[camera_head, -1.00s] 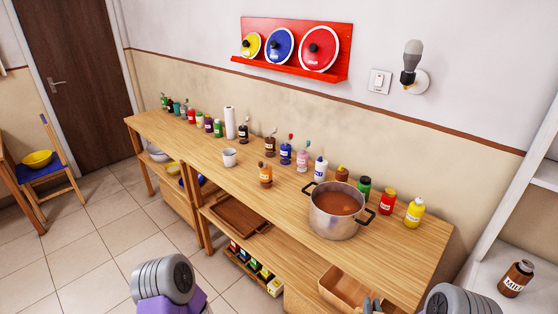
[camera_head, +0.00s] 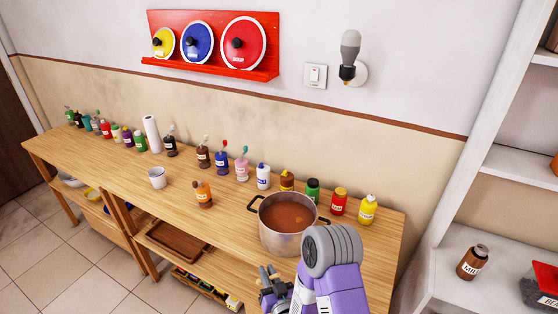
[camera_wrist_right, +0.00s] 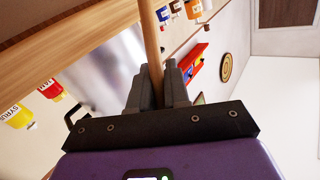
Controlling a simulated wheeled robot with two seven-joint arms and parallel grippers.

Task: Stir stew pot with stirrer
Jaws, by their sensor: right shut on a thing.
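The stew pot (camera_head: 283,239) is a metal pot with dark handles, full of reddish-brown stew (camera_head: 288,214), on the right part of the wooden table. My right gripper (camera_head: 268,272) is in front of and below the pot in the head view. In the right wrist view it is shut on a thin wooden stick (camera_wrist_right: 150,45), apparently the stirrer's handle. The stick's far end is out of frame, and I cannot make it out in the head view. A grey metal surface (camera_wrist_right: 110,65), likely the pot, shows beside the stick. My left gripper is not in view.
The wooden table (camera_head: 240,215) carries several bottles along the back. An orange bottle (camera_head: 203,194) and a white cup (camera_head: 157,178) stand left of the pot. A yellow bottle (camera_head: 367,210) stands to its right. White shelves (camera_head: 440,265) are at the far right.

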